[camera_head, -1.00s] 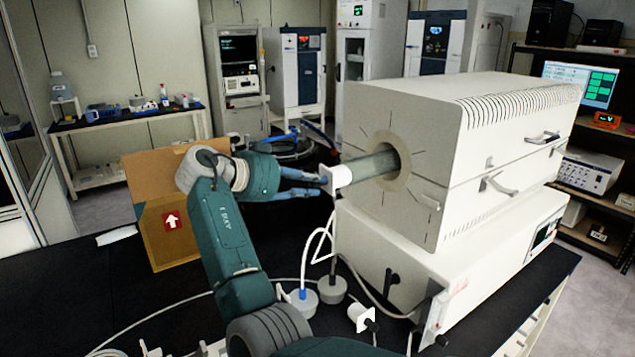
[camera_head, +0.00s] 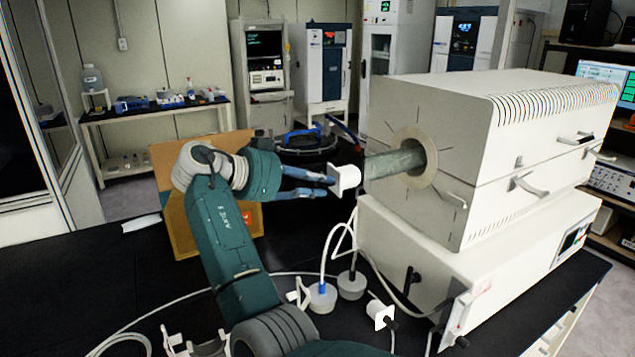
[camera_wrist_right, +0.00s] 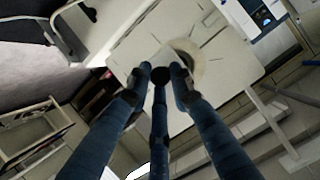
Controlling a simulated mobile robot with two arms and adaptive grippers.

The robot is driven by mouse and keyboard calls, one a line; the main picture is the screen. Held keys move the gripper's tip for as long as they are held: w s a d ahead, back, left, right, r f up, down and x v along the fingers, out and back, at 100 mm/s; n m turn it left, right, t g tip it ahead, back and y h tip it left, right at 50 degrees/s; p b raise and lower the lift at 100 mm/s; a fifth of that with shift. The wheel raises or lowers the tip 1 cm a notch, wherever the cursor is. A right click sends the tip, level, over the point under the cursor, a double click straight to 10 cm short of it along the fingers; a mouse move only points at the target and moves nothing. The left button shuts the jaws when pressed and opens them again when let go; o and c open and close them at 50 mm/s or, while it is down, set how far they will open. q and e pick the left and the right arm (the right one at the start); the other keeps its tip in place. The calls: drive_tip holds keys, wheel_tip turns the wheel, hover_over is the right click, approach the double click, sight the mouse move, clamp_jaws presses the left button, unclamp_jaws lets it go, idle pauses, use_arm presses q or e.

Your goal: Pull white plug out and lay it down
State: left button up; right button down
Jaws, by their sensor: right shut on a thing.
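The white plug (camera_head: 346,179) is at the left end of the grey tube (camera_head: 396,163) that sticks out of the furnace. It looks to be at the tube's mouth; how far it sits inside cannot be told. My right gripper (camera_head: 326,180) comes from the left, its blue fingers shut at the plug's outer side. In the right wrist view the fingertips (camera_wrist_right: 160,78) close around a small dark knob (camera_wrist_right: 160,75). A second white plug-like piece (camera_head: 380,314) with a dark knob lies on the black table (camera_head: 110,285). My left gripper is not in view.
The white furnace (camera_head: 470,150) stands on its control unit (camera_head: 480,250) at right. Below the tube are two grey round weights or caps (camera_head: 322,297) with tubing. A cardboard box (camera_head: 183,225) stands behind my arm. The table's left part is mostly clear.

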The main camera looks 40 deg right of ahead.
drive_tip(key=shift+s+a+b, duration=0.2)
drive_tip(key=shift+s+a, duration=0.3)
drive_tip(key=shift+s, duration=0.3)
drive_tip(key=shift+s+a+b, duration=0.25)
drive_tip(key=shift+s+a, duration=0.25)
drive_tip(key=shift+s, duration=0.25)
drive_tip(key=shift+s+a+b, duration=0.2)
drive_tip(key=shift+s+a, duration=0.3)
drive_tip(key=shift+s, duration=0.3)
